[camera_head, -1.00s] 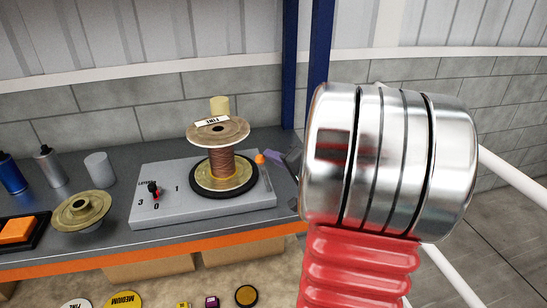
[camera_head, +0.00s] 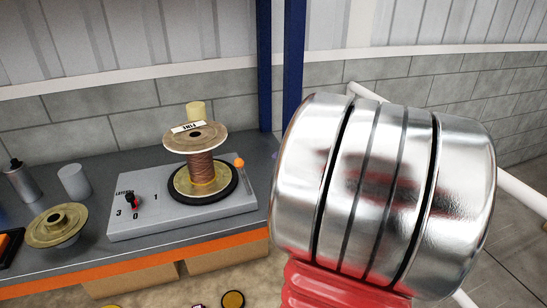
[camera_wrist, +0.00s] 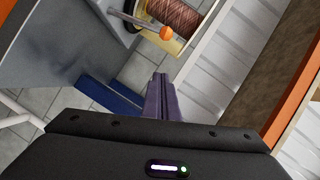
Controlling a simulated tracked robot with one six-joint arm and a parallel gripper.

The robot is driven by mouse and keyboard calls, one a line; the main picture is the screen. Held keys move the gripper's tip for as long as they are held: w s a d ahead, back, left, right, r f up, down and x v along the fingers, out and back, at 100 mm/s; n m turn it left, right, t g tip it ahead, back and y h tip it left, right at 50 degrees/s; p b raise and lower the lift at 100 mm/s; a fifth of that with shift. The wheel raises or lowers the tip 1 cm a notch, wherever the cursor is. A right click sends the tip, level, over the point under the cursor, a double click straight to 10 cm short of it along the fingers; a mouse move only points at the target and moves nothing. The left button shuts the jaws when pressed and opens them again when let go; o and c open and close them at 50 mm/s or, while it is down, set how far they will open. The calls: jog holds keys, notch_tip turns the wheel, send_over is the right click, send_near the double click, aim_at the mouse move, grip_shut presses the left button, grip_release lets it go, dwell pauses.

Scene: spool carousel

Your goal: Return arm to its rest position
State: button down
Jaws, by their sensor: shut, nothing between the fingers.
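My gripper (camera_wrist: 161,85) shows in the wrist view, its two dark fingers pressed together with nothing between them. In the head view my silver and red arm fills the right side and hides the gripper. A spool wound with copper wire (camera_head: 201,167), labelled FINE, stands upright on a round black turntable (camera_head: 232,190) on the grey carousel base (camera_head: 155,224). The spool also shows at the top of the wrist view (camera_wrist: 178,17), apart from the fingertips. An orange ball-ended lever (camera_wrist: 165,33) sticks out beside it.
The carousel stands on a dark bench (camera_head: 95,262) with an orange front edge. A brass flanged spool (camera_head: 57,225), a grey cylinder (camera_head: 73,183) and a spray can (camera_head: 22,181) stand to its left. Blue posts (camera_head: 292,65) and a block wall are behind.

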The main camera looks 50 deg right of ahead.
jog(key=shift+s+a+r, duration=0.1)
jog(key=shift+s+r, duration=0.05)
jog(key=shift+s, duration=0.55)
jog(key=w+a+f+n+g+y, duration=0.2)
jog(key=a+n+g+y, duration=0.15)
jog(key=a, duration=0.75)
jog(key=w+a+f+n+g+y, duration=0.2)
jog(key=a+f+n+y, duration=0.15)
jog(key=a, duration=0.75)
jog(key=s+a+r+n+g+h, duration=0.1)
jog(key=s+a+n+g+h, duration=0.1)
jog(key=s+a+n, duration=0.2)
jog(key=s+a+r+n+g+h, duration=0.1)
jog(key=s+a, duration=0.4)
jog(key=a, duration=0.6)
jog(key=n+g+h, duration=0.1)
jog(key=n, duration=0.1)
jog(key=shift+s+a+n+h, duration=0.15)
jog(key=shift+a+n+h, duration=0.1)
jog(key=shift+n+h, duration=0.15)
jog(key=c, duration=2.5)
grip_release()
jog(key=shift+a+r+g, duration=0.1)
jog(key=shift+g, duration=0.15)
